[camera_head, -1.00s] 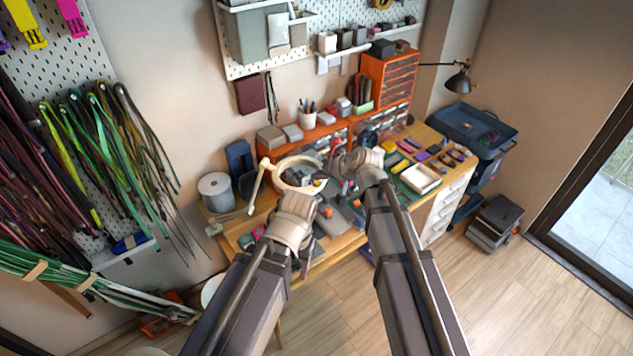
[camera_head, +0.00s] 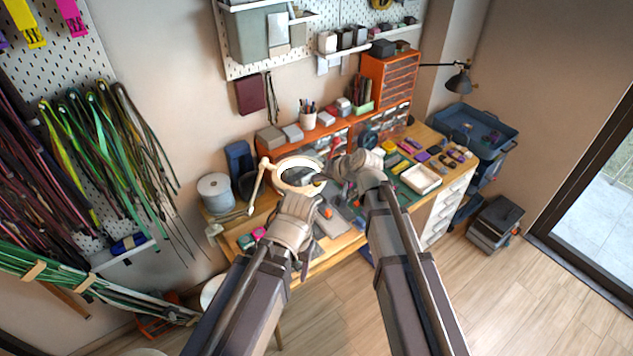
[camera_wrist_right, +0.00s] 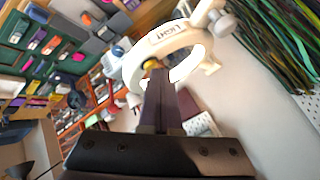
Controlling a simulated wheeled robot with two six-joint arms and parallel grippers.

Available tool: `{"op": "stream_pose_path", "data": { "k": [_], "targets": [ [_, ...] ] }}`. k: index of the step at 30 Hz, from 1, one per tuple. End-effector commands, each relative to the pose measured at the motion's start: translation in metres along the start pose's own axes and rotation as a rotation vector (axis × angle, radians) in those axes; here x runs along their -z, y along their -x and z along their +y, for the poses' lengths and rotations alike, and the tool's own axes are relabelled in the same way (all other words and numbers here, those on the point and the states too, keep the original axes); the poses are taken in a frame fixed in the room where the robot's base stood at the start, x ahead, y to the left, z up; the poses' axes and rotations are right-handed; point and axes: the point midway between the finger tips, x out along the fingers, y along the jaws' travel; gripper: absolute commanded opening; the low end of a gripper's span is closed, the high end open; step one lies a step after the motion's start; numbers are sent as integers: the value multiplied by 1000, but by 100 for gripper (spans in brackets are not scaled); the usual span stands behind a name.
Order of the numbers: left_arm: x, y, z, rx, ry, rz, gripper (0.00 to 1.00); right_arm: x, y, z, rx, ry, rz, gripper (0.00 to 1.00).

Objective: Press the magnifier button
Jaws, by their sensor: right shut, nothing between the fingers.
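The magnifier (camera_head: 283,187) is a cream ring on a jointed arm above the workbench. In the right wrist view, its ring (camera_wrist_right: 143,48) bears the word LIGHT, with a small yellow button (camera_wrist_right: 151,63) at its inner edge. My right gripper (camera_head: 322,180) is shut and empty at the ring's right side. In the wrist view its fingertips (camera_wrist_right: 158,74) are right by the yellow button and partly overlap it; I cannot tell whether they touch. My left gripper (camera_head: 302,205) is just in front of the ring; its fingers are too unclear to read.
The workbench (camera_head: 340,243) is crowded with tools and small boxes. A grey spool (camera_head: 214,190) stands at its left end, and a white tray (camera_head: 421,178) lies at the right. Bundles of cords (camera_head: 105,140) hang on the left pegboard.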

Motion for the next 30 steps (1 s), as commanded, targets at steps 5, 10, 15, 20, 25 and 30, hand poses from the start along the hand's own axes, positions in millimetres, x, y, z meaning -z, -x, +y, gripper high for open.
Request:
{"op": "stream_pose_path", "data": {
  "k": [5,10,15,20,25,30],
  "targets": [
    [0,8,-1,0,0,0,61,4,6,-4,0,0,0,0],
    [0,9,-1,0,0,0,61,4,6,-4,0,0,0,0],
    [0,9,-1,0,0,0,61,4,6,-4,0,0,0,0],
    [-1,16,-2,0,0,0,61,8,12,-8,0,0,0,0],
    [-2,33,-3,0,0,0,61,17,23,-17,0,0,0,0],
    [-3,50,-5,0,0,0,61,25,35,-25,0,0,0,0]
  ]
}}
